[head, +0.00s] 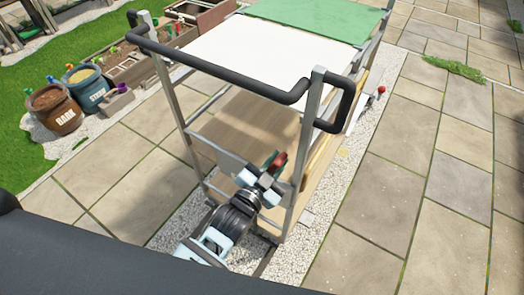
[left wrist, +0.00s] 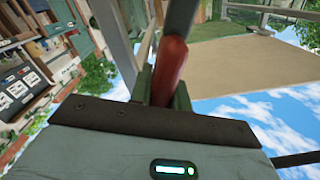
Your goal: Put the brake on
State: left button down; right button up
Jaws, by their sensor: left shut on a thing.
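A cart with a metal frame, a black push rail (head: 215,72) and a wooden lower shelf (head: 245,125) stands in the middle of the head view. My left gripper (head: 270,172) is low at the cart's near end, just inside the near right leg. It is shut on a red-handled brake lever (head: 278,160). In the left wrist view the red handle (left wrist: 169,72) sits between my left gripper's green fingers (left wrist: 165,88), with a grey bar above it. The lever's lower end and the wheels are hidden. My right gripper is not in view.
The cart carries a white top (head: 255,52) and a green mat (head: 320,15). A red knob (head: 381,90) shows beyond its right side. Labelled pots (head: 57,110) and planter boxes stand at left. Paving (head: 420,170) to the right is clear.

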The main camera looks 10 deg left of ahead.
pick_arm(q)
jog(key=shift+s+d+f+m, duration=0.25)
jog(key=shift+d+f+m, duration=0.1)
jog(key=shift+d, duration=0.2)
jog(key=shift+s+d+f+m, duration=0.2)
jog(key=shift+d+f+m, duration=0.15)
jog(key=shift+d, duration=0.2)
jog(key=c, duration=1.3)
grip_release()
jog(key=shift+d, duration=0.1)
jog(key=v, duration=0.8)
jog(key=shift+r, duration=0.1)
jog(key=shift+w, duration=0.1)
